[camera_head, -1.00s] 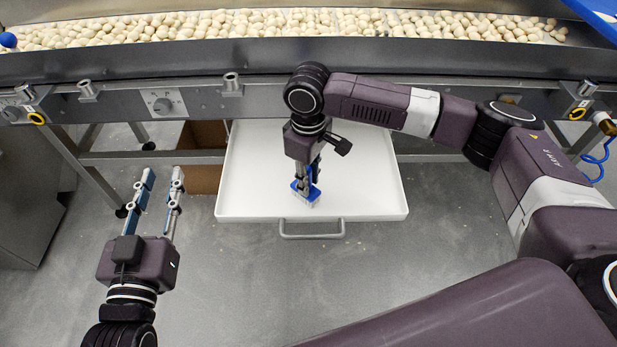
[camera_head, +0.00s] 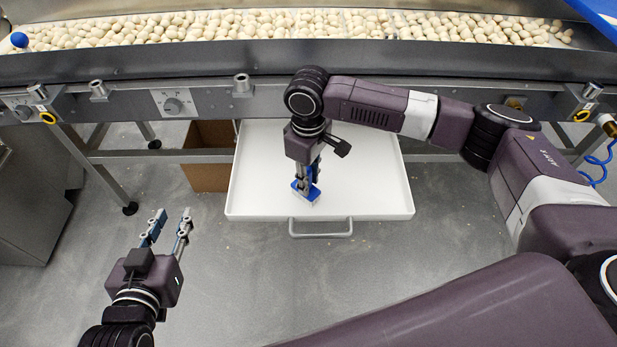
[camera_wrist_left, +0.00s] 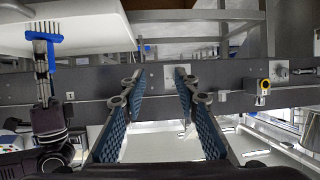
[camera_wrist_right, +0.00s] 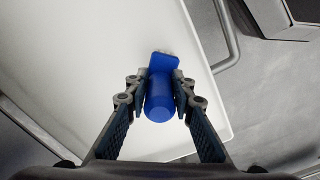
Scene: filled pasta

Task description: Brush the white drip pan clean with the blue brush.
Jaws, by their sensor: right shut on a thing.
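The white drip pan (camera_head: 365,190) lies below the conveyor in the head view, its grey handle toward me. Its surface looks clear where it shows. My right gripper (camera_head: 306,180) is over the pan's front part, shut on the blue brush (camera_head: 308,194), which points down at the pan. In the right wrist view the brush's blue handle (camera_wrist_right: 160,98) sits between the fingers. Whether the bristles touch the pan is hard to tell. My left gripper (camera_head: 168,227) is open and empty, left of the pan and apart from it. Its spread fingers show in the left wrist view (camera_wrist_left: 160,85).
A conveyor trough full of filled pasta (camera_head: 280,25) runs along the back. Its steel frame and legs (camera_head: 98,160) stand around the pan. A brown box (camera_head: 207,160) is behind the pan's left side. The floor in front is free.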

